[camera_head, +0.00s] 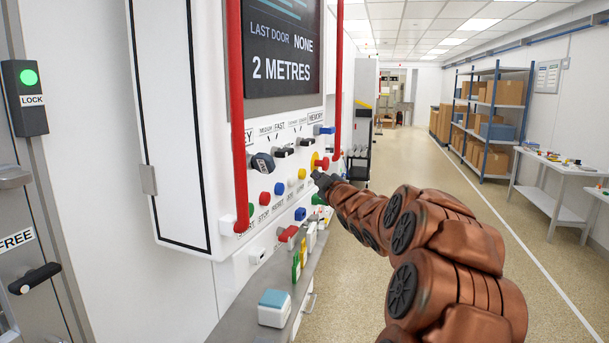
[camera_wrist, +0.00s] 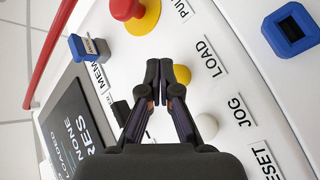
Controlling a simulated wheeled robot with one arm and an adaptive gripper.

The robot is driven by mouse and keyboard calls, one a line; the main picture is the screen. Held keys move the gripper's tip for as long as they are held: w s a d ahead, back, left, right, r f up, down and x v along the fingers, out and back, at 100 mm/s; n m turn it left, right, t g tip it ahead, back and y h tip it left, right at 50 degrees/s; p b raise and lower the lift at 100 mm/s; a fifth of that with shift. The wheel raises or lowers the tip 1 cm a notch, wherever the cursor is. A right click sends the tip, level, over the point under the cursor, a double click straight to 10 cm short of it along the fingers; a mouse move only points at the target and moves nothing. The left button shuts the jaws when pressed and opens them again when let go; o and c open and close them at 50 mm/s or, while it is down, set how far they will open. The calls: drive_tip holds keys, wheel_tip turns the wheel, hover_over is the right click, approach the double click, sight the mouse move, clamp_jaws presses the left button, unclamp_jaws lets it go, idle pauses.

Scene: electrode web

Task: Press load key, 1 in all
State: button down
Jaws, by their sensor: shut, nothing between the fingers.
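The load key is a round yellow button (camera_wrist: 182,74) beside the label LOAD (camera_wrist: 205,55) in the wrist view. In the head view the yellow button (camera_head: 302,173) sits in the row on the white panel. My gripper (camera_wrist: 166,66) is shut and empty, its fingertips overlapping the left edge of the button in the wrist view. I cannot tell if they touch it. In the head view my gripper (camera_head: 319,178) is at the panel, just right of the button.
A white button (camera_wrist: 207,126) marked JOG is beside the load key. A red mushroom knob on a yellow base (camera_wrist: 140,14) is on its other side. A blue square socket (camera_wrist: 290,28) lies beyond the labels. A grey ledge (camera_head: 240,322) with small items runs below the panel.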

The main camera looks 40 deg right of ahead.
drive_tip(key=s, duration=0.1)
drive_tip(key=s+d+p, duration=0.2)
drive_tip(key=s, duration=0.1)
idle(0.3)
idle(0.8)
